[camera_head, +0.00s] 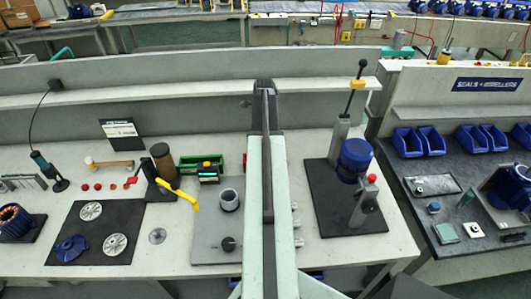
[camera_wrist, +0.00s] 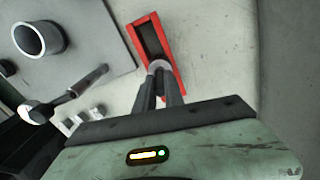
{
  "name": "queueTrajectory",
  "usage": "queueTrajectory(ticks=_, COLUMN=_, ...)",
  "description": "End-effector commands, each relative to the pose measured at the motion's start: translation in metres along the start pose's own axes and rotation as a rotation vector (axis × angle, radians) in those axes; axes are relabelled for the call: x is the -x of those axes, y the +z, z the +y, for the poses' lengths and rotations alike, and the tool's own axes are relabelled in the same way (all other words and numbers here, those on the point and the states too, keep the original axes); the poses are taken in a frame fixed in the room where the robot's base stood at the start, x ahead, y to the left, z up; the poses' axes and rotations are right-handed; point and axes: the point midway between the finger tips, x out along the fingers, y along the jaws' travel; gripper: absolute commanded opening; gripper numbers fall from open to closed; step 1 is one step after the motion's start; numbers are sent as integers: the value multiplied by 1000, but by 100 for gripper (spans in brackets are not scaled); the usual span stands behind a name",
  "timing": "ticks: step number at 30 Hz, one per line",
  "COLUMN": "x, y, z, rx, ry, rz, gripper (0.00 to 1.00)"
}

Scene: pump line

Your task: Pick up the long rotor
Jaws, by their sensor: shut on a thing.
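In the wrist view my gripper (camera_wrist: 159,78) is shut on a small pale, round-ended piece (camera_wrist: 158,66). Only its end shows between the fingertips, so I cannot tell from this whether it is the long rotor. It overlaps the near part of a narrow red tray (camera_wrist: 132,36) with a dark inside; whether they touch is unclear.
A hollow grey cylinder (camera_wrist: 40,38) stands on the plate; it also shows in the head view (camera_head: 228,200). A blue-topped pump stand (camera_head: 355,158) is to the right. A yellow-handled tool (camera_head: 178,195) and green bin (camera_head: 188,162) are left. Pale bench right of the tray is clear.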

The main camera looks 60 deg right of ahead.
Motion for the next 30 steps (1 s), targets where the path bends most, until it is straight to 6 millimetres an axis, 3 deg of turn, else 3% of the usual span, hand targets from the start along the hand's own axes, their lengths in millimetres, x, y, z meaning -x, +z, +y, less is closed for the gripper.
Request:
queueTrajectory(ticks=14, x=7, y=0, z=0, rx=0, ry=-1, rz=0, gripper=0)
queueTrajectory(ticks=30, x=99, y=0, z=0, rx=0, ry=0, rz=0, gripper=0)
